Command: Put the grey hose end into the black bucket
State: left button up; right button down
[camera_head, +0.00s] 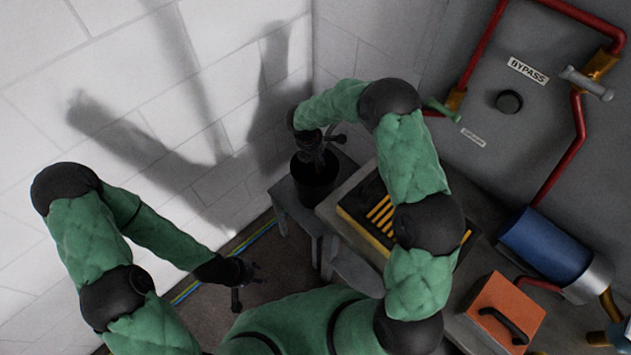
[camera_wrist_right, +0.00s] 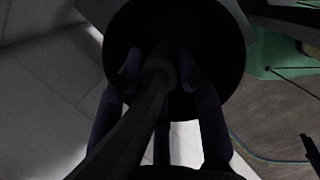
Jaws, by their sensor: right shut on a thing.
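The black bucket (camera_head: 315,192) stands on a small grey stand beside the wall. In the right wrist view its dark round opening (camera_wrist_right: 225,45) fills the top middle. My right gripper (camera_head: 311,150) is over the bucket, pointing down. In the wrist view its fingers (camera_wrist_right: 162,75) are shut on the grey hose end (camera_wrist_right: 157,88), with the hose running to the lower left. The hose end lies over the bucket's opening; its depth relative to the rim is too dark to tell. My left gripper (camera_head: 250,280) is low at the left, its fingers spread and empty.
A workbench right of the bucket carries a black tray with yellow slats (camera_head: 380,215), an orange box with a black handle (camera_head: 505,308) and a blue cylinder (camera_head: 545,247). Red pipes (camera_head: 567,160) run on the grey panel. White walls close the left and back.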

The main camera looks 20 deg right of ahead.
jog(key=c, duration=0.7)
grip_release()
jog(key=shift+c, duration=0.2)
jog(key=v, duration=1.2)
